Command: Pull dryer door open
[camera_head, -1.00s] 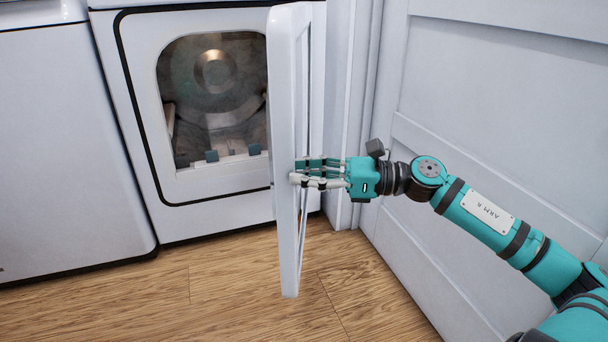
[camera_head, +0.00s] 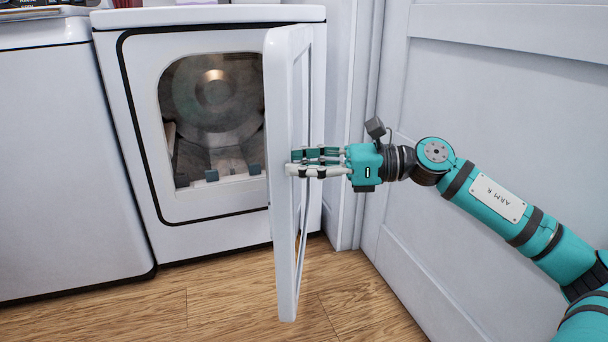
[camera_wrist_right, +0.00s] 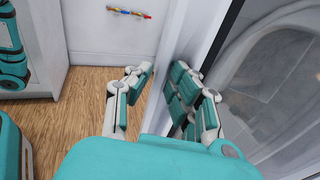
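The white dryer (camera_head: 215,233) stands ahead in the head view, its round drum showing through the opening. Its door (camera_head: 278,205) stands swung far out, seen nearly edge-on, with its free end toward me. My right gripper (camera_head: 303,163) is at the right side of the door, its fingertips overlapping the door's edge in the picture. In the right wrist view, the fingers of the right gripper (camera_wrist_right: 168,90) are spread with a gap between them. One finger is close against the pale door surface; I cannot tell if it touches. My left gripper is not in view.
A white washer (camera_head: 65,170) stands at the left of the dryer. A white panelled wall (camera_head: 500,90) is close on the right, beside my right arm. Wood floor (camera_head: 215,310) in front of the machines is clear.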

